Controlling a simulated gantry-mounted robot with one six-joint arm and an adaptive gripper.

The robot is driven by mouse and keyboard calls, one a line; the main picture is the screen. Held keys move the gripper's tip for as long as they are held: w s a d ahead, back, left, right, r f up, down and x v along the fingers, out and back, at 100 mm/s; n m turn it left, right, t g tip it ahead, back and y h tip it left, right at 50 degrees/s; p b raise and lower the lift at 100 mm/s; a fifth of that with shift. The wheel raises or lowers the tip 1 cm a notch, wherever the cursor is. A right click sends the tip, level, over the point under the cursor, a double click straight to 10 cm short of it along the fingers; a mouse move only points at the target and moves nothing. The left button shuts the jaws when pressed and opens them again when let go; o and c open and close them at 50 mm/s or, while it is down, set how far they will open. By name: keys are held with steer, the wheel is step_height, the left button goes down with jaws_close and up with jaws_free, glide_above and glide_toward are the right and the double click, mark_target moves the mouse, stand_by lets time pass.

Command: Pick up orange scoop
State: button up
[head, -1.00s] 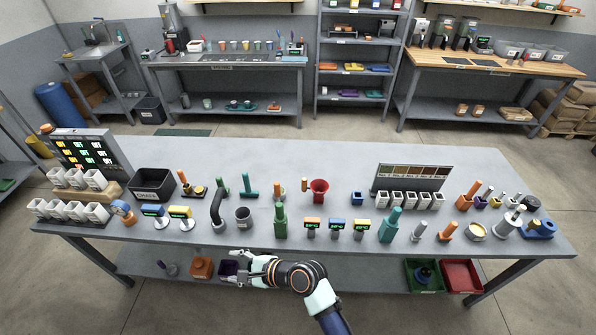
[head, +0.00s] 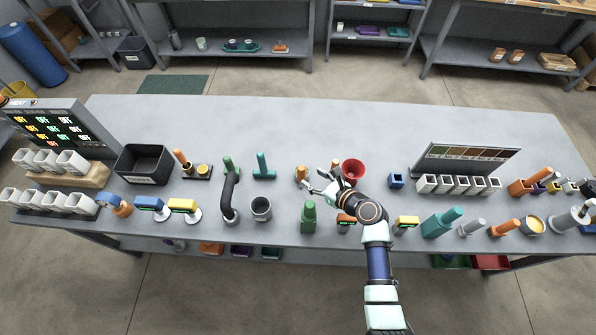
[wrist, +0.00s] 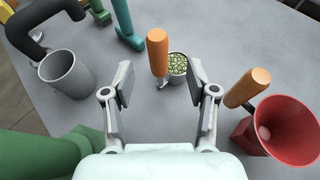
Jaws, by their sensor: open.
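An orange-handled scoop (head: 301,172) stands near the middle of the table. In the wrist view its upright orange handle (wrist: 157,48) rises beside a small round cup holding green beans (wrist: 177,64). My gripper (head: 319,180) is over the table just right of the scoop in the head view. In the wrist view my gripper (wrist: 160,80) is open and empty, with the handle ahead, between the lines of the two fingers. It does not appear to touch the scoop. A second orange handle (wrist: 248,87) stands to the right, close to a red funnel (wrist: 287,127).
A grey cup (wrist: 67,74) and a dark curved pipe (head: 229,195) stand to the left. A green object (head: 309,216) is near the front, close below my gripper. A teal T-shaped tool (head: 263,165) stands behind left. The table's rear strip is clear.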

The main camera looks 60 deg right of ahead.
mark_target(304, 174)
steer(key=b+x, duration=0.2)
steer(key=x, duration=0.5)
steer(key=shift+a+f, duration=0.15)
jaws_close()
